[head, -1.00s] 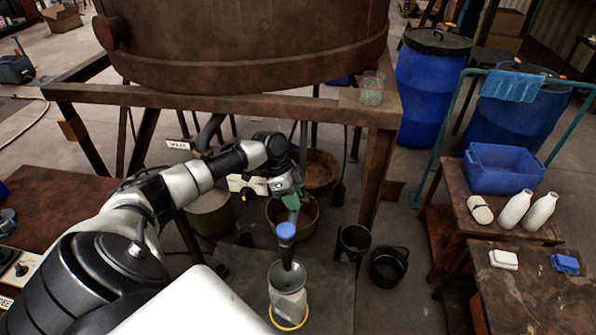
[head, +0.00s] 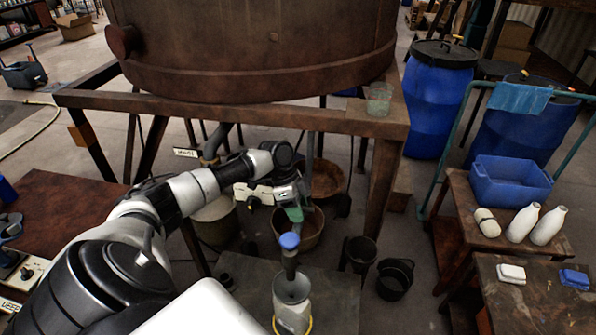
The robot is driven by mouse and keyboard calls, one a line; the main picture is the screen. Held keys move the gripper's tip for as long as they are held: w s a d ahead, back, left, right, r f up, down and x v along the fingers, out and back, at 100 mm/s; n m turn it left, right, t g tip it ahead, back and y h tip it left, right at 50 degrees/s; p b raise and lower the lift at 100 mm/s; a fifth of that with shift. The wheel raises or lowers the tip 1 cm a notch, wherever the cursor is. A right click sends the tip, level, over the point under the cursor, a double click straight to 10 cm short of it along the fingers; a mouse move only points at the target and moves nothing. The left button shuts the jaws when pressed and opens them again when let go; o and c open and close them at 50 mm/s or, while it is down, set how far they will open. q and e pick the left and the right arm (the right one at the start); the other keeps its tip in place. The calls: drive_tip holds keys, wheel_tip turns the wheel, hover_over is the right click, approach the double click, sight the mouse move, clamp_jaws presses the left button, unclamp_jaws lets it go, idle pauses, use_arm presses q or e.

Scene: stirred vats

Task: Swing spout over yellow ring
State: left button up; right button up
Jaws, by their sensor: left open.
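The spout end (head: 289,242) has a blue top and a dark tube pointing down. In the picture it lies just above the mouth of a pale container (head: 291,290) with a funnel-like top. A yellow ring (head: 307,328) shows around the container's foot, cut off by the bottom edge. My left gripper (head: 293,213), with greenish fingers, is just above the blue top and open. I cannot tell whether it touches the spout. The spout's link to the vat is hidden behind my arm. My right gripper is out of view.
A large brown vat (head: 250,50) on a rusty frame (head: 230,112) rises behind my arm. A glass (head: 379,98) stands on the frame's right corner. Brown bowls and black buckets (head: 394,278) stand beneath and beside it. Side tables are at the right.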

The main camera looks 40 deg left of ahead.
use_arm(q)
drive_tip(key=b+v, duration=0.2)
drive_tip(key=v, duration=0.9)
drive_tip(key=shift+f, duration=0.1)
